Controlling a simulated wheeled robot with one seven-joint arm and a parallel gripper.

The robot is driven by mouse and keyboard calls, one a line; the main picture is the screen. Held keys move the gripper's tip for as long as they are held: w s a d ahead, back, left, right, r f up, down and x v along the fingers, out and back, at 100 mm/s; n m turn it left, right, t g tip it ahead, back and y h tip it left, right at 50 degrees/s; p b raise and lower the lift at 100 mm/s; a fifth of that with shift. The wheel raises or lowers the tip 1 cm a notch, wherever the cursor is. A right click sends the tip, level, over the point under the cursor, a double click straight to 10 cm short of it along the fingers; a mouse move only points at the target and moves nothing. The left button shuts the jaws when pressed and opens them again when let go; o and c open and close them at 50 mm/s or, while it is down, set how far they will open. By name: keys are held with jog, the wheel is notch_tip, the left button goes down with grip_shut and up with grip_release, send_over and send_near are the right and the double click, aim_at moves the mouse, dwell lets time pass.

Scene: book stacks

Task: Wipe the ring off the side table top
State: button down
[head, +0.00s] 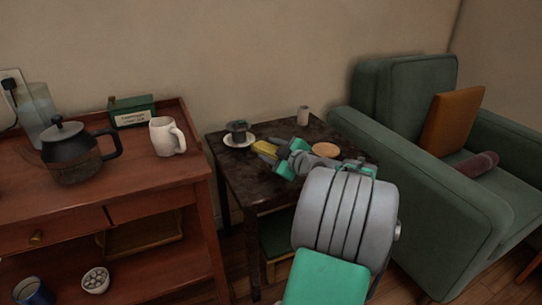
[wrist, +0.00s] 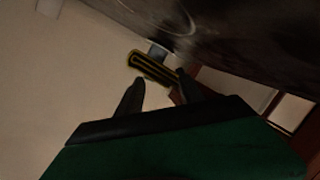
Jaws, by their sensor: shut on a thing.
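The side table (head: 245,178) has a dark, mottled top and stands between the wooden cabinet and the armchair. My gripper (head: 270,150) is low over its left part, shut on a yellow sponge (head: 264,147). A pale curved mark, perhaps the ring (wrist: 182,28), shows on the dark surface in the wrist view. No ring is clear in the head view, where my arm hides part of the top.
A dark cup (head: 238,129) on a white saucer (head: 239,142) stands just left of the sponge. The green armchair (head: 420,165) borders the right.

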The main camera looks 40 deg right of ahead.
aim_at(271, 149)
jog(key=shift+r, duration=1.15)
jog(key=shift+r, duration=0.1)
jog(key=shift+r+p, duration=0.45)
jog(key=shift+r, duration=0.95)
